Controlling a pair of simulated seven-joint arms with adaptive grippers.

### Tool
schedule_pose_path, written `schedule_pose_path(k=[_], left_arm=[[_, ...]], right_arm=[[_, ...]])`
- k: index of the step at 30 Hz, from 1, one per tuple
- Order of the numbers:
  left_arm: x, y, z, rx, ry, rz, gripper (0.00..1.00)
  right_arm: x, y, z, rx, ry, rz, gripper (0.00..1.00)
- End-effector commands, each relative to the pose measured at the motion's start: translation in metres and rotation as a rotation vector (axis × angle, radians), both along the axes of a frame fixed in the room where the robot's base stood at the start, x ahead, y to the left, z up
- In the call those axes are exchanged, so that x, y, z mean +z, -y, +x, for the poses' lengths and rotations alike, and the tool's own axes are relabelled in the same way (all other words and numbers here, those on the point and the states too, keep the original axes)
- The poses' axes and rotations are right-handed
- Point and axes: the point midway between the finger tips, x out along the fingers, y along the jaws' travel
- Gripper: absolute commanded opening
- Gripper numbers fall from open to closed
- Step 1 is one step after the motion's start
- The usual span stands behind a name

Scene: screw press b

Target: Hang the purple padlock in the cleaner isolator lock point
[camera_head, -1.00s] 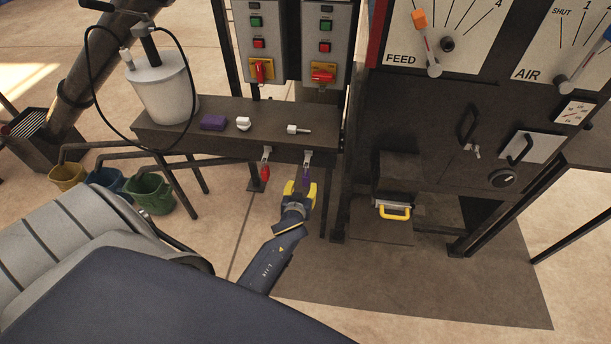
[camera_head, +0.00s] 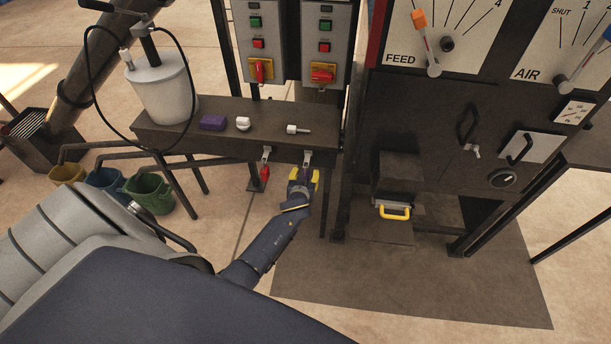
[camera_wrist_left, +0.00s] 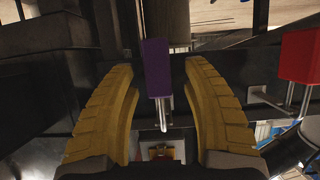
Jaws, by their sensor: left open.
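The purple padlock (camera_wrist_left: 157,68) is between the two yellow fingers in the left wrist view, with a visible gap on each side. Its pale shackle shows below its body there. In the head view it is hidden behind my left gripper (camera_head: 304,178), just below the right hook (camera_head: 307,158) on the bench front. My left gripper is open around it. Two isolators with red handles, the left one (camera_head: 261,71) and the right one (camera_head: 322,73), are above the bench; I cannot tell which is the cleaner's. My right gripper is not in view.
A red padlock (camera_head: 265,173) hangs from the hook to the left and also shows in the wrist view (camera_wrist_left: 300,56). The bench (camera_head: 180,138) holds a purple block (camera_head: 213,122), white small parts and a white pot (camera_head: 160,88). A dark cabinet (camera_head: 410,130) stands right.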

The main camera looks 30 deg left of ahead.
Motion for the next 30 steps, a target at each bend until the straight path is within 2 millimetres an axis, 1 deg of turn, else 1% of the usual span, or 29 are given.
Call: schedule_pose_path(k=[5,6,19,22,23,28,30], left_arm=[[0.0000,0.0000,0.0000,0.000,0.000,0.000,0.48],[0.0000,0.0000,0.0000,0.000,0.000,0.000,0.50],[0.0000,0.0002,-0.0002,0.000,0.000,0.000,0.00],[0.0000,0.0001,-0.0003,0.000,0.000,0.000,0.00],[0.0000,0.0001,-0.0003,0.000,0.000,0.000,0.20],[0.0000,0.0001,-0.0002,0.000,0.000,-0.001,0.00],[-0.0001,0.0001,-0.0002,0.000,0.000,0.000,0.00]], right_arm=[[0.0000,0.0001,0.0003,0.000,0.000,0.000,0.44],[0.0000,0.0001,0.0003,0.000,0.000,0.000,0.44],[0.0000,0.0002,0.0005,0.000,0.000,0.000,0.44],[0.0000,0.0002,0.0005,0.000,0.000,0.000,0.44],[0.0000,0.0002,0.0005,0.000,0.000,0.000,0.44],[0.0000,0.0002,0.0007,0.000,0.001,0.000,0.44],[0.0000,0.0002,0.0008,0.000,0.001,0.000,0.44]])
